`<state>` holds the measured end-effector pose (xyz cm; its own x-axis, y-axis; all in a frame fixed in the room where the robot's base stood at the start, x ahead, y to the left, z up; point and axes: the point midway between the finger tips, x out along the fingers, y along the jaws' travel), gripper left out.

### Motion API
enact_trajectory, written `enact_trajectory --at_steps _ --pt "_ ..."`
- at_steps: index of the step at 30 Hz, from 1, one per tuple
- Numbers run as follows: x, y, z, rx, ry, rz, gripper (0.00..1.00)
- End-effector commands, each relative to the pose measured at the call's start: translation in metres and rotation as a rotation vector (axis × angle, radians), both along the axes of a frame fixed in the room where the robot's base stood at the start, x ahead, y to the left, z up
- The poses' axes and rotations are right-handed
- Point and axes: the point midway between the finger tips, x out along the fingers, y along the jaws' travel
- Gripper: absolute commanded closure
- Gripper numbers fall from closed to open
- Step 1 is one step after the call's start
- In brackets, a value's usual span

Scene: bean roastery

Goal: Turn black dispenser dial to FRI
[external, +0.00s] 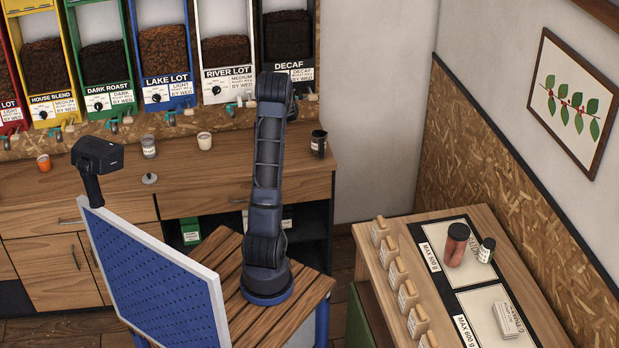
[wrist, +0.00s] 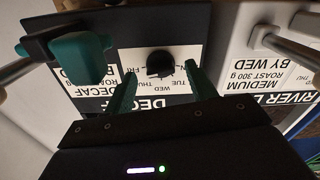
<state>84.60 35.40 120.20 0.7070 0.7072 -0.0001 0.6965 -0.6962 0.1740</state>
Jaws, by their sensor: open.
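The black dispenser (external: 287,12) labelled DECAF stands at the right end of the dispenser row in the external view. In the external view my arm hides the dial and gripper.
A green-and-black outlet handle (wrist: 80,58) of the dispenser is close beside my left finger in the wrist view. The white RIVER LOT dispenser (external: 224,20) adjoins. A dark cup (external: 318,143) stands on the counter below; white cup (external: 204,141) is left of it.

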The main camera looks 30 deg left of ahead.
Motion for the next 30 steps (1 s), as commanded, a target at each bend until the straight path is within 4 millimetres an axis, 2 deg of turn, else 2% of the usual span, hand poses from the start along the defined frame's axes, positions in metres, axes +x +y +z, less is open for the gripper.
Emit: enact_trajectory --at_steps 6,16,17,23,30 --pt "0.013 0.013 0.0 0.001 -0.001 0.0 0.44" --pt "0.015 0.015 0.0 0.0 0.0 0.0 0.44" --pt "0.015 0.015 0.0 0.0 0.0 0.0 0.46" --pt "0.015 0.015 0.0 0.0 0.0 0.0 0.85" --pt "0.015 0.014 0.0 -0.028 -0.028 -0.001 0.85"
